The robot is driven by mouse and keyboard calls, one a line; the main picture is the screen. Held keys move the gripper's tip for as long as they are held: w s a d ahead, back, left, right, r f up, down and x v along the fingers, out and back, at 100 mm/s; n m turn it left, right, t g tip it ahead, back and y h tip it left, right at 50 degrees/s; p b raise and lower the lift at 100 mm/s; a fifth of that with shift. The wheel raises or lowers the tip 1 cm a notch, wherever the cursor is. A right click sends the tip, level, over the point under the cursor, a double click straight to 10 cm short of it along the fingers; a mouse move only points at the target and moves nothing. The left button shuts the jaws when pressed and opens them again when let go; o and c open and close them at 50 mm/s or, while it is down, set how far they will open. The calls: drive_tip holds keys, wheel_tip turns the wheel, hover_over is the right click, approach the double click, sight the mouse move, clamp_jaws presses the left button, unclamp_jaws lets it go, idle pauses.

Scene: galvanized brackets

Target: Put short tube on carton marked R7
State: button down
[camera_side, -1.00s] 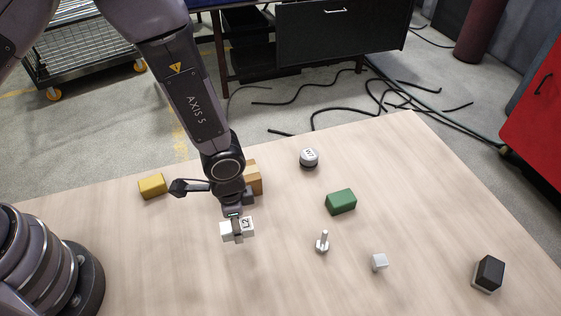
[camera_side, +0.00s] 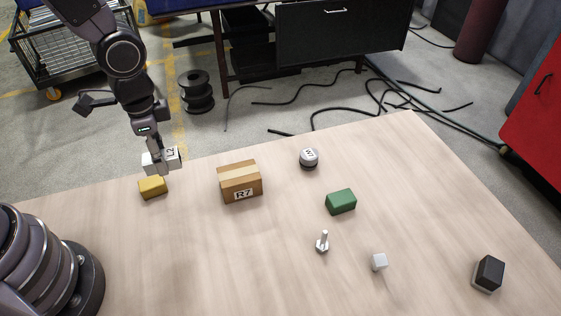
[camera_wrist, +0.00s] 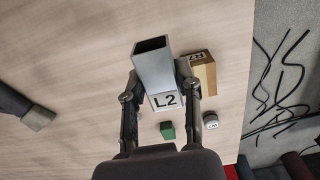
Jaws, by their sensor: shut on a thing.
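The short tube is a pale grey square metal tube with a white L2 label; it shows in the side view (camera_side: 172,160) and the wrist view (camera_wrist: 153,66). My gripper (camera_side: 158,160) is shut on it, with one finger on each side in the wrist view (camera_wrist: 157,80). The tube is held up at the table's back left, above or just behind a yellow block. The carton marked R7 (camera_side: 240,185) is brown with a pale tape strip and stands on the table, right of my gripper. It also shows in the wrist view (camera_wrist: 205,75), partly behind a finger.
The yellow block (camera_side: 152,188) lies close below the tube in the side view. A round grey-and-black piece (camera_side: 309,159), a green block (camera_side: 341,202), a bolt (camera_side: 322,243), a white cube (camera_side: 379,262) and a black-and-white block (camera_side: 489,274) lie right of the carton. The table's front middle is clear.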

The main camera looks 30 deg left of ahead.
drive_tip(key=w+d+f, duration=0.3)
drive_tip(key=w+f, duration=0.1)
drive_tip(key=w, duration=0.5)
hover_over(238, 173)
wheel_tip(238, 173, down, 5)
drive_tip(key=shift+s+a+r, duration=0.1)
drive_tip(key=shift+f, duration=0.3)
drive_tip(key=shift+w+f, duration=0.2)
drive_tip(key=shift+f, duration=1.3)
drive_tip(key=shift+f, duration=0.15)
drive_tip(key=c, duration=0.8)
unclamp_jaws()
